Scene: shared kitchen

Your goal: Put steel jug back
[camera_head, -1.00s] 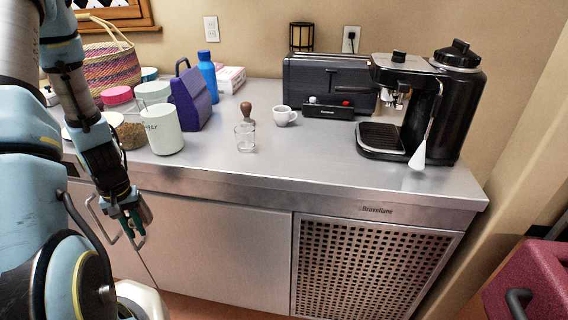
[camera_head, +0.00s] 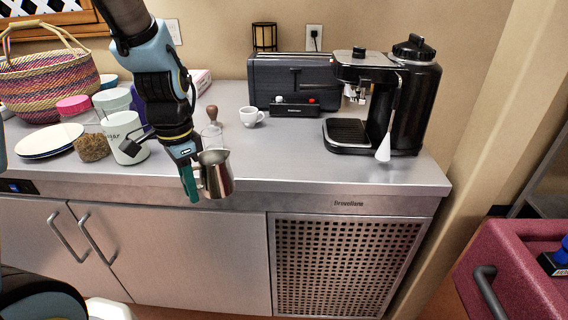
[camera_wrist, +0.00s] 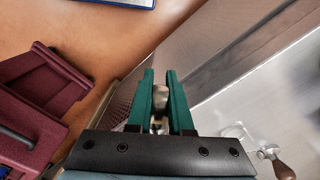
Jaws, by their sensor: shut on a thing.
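The steel jug (camera_head: 217,174) is a small shiny metal pitcher. It is upright in the head view, in front of the counter's front edge. My gripper (camera_head: 192,182) is on the left side of the jug and shut on it, seemingly at its handle, which the green fingers mostly hide. In the wrist view my green fingers (camera_wrist: 161,100) have a small part of the steel jug (camera_wrist: 160,97) between them. The espresso machine (camera_head: 385,95) stands at the right end of the steel counter (camera_head: 300,165).
A toaster (camera_head: 290,80) is at the back. Jars and plates (camera_head: 48,141) fill the left. The counter before the espresso machine is clear. A maroon cart (camera_head: 520,270) is at lower right.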

